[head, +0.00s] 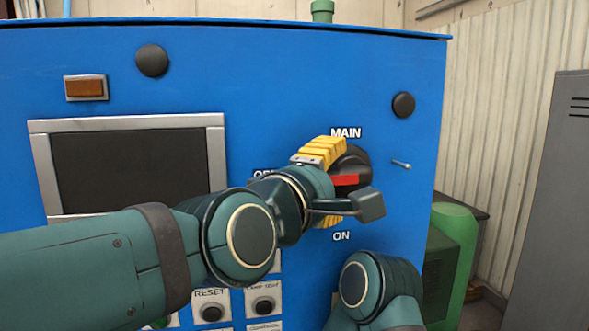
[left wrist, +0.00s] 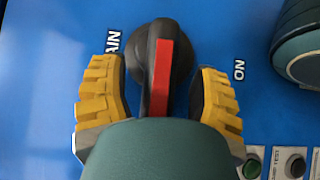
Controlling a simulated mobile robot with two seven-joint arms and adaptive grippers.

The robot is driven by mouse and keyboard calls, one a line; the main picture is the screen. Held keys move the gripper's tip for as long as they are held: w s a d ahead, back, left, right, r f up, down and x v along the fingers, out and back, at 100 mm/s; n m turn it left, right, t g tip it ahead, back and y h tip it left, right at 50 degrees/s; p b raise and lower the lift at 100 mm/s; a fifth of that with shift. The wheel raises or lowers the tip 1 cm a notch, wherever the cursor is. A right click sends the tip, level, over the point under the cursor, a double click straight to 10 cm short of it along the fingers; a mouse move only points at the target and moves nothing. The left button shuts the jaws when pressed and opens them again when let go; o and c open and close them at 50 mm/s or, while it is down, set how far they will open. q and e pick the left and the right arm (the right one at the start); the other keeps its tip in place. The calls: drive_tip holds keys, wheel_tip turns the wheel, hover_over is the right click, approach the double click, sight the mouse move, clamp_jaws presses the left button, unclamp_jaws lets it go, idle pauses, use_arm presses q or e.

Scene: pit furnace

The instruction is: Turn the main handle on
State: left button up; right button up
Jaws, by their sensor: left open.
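The main handle (head: 346,180) is a black rotary knob with a red stripe on the blue cabinet, between the MAIN label above and the ON label below. Its red stripe lies about level, pointing left toward a partly covered label that starts with O. My left gripper (head: 325,185) is open around the handle, one yellow finger above and one below. In the left wrist view the handle (left wrist: 160,65) stands between the two fingers (left wrist: 160,95), with gaps visible on both sides. The handle's near end is hidden by my gripper's body. My right gripper is not in view.
The blue cabinet (head: 270,70) carries a dark screen (head: 130,165), an orange lamp (head: 86,87), and buttons such as RESET (head: 211,312) below. A small metal pin (head: 401,164) sticks out right of the handle. A green machine part (head: 455,250) and grey locker (head: 550,200) stand right.

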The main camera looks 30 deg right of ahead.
use_arm(q)
drive_tip(key=shift+w+d, duration=0.15)
drive_tip(key=shift+d, duration=0.05)
drive_tip(key=shift+c, duration=0.4)
clamp_jaws()
